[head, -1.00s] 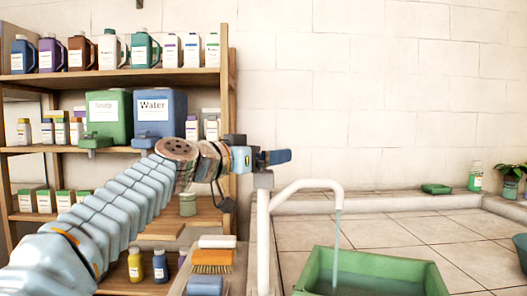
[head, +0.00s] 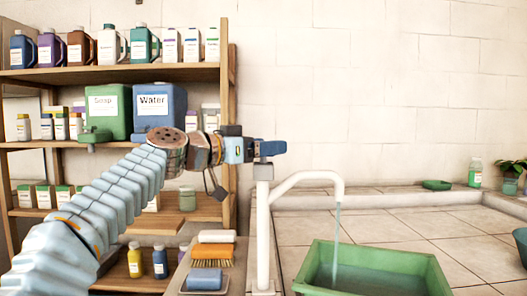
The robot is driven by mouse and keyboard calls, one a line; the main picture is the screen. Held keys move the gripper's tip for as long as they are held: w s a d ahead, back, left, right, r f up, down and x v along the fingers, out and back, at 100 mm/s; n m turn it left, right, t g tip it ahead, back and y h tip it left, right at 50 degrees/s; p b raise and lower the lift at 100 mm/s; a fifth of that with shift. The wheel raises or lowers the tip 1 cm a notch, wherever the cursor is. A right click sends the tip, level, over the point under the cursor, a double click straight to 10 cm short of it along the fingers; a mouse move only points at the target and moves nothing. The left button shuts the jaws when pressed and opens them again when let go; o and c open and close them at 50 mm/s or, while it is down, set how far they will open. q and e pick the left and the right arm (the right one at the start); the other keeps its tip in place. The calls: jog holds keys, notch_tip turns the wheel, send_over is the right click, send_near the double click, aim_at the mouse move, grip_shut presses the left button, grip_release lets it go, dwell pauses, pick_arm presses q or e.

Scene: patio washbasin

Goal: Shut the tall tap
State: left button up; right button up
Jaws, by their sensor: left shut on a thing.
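The tall tap (head: 263,225) is a white upright pipe with a bent spout, in the middle of the head view. Water (head: 337,230) runs from its spout into a green basin (head: 372,270). A grey cap sits on top of the pipe, with a blue lever (head: 270,148) above it pointing right. My left gripper (head: 250,149) is at the top of the tap, shut on the lever; its fingertips are partly hidden. My right gripper is not in view.
A wooden shelf unit (head: 233,110) with several bottles and jugs stands behind my left arm. A brush (head: 213,254) and a blue sponge (head: 205,279) lie left of the tap. The tiled counter (head: 440,235) right of the basin is largely clear.

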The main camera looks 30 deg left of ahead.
pick_arm(q)
jog(key=shift+w+m+g+h, duration=0.1)
jog(key=shift+m+g+h, duration=0.7)
jog(key=shift+h, duration=0.4)
jog(key=m+g+h+p, duration=0.1)
jog(key=m+g+h, duration=0.2)
jog(key=shift+r+h, duration=0.1)
jog(key=shift+h, duration=0.3)
jog(key=shift+m+g+h+p, duration=0.3)
jog(key=shift+m+g+h, duration=0.3)
jog(key=shift+m+g, duration=0.35)
jog(key=shift+g, duration=0.35)
jog(key=o, duration=1)
